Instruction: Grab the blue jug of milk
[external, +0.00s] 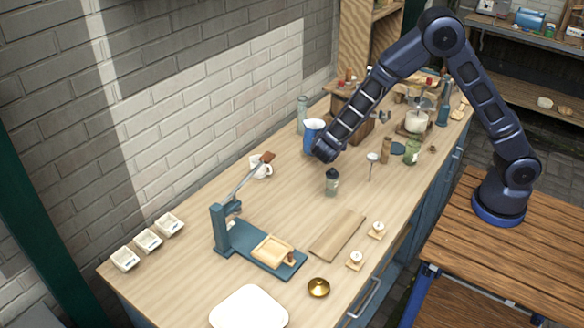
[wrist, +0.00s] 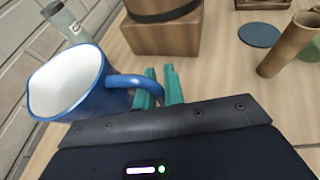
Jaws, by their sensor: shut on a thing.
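The blue jug (wrist: 68,88) is at the left of the wrist view, with a white inside and a blue handle that loops to the right. It looks tilted toward the camera there. My gripper (wrist: 160,86) has teal fingers, shut on the handle of the jug. In the external view the blue jug (external: 311,134) is beside the end of my arm, near the wall side of the counter. My gripper's fingers are hidden in the external view. I cannot tell whether the jug touches the counter, and I see no milk in it.
A wooden box (wrist: 165,32) stands just behind the jug, and a glass bottle (wrist: 64,20) is at the far left. A brown cylinder (wrist: 289,45) and a dark blue disc (wrist: 259,34) are to the right. A small dark-capped bottle (external: 332,182) stands in front of my arm.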

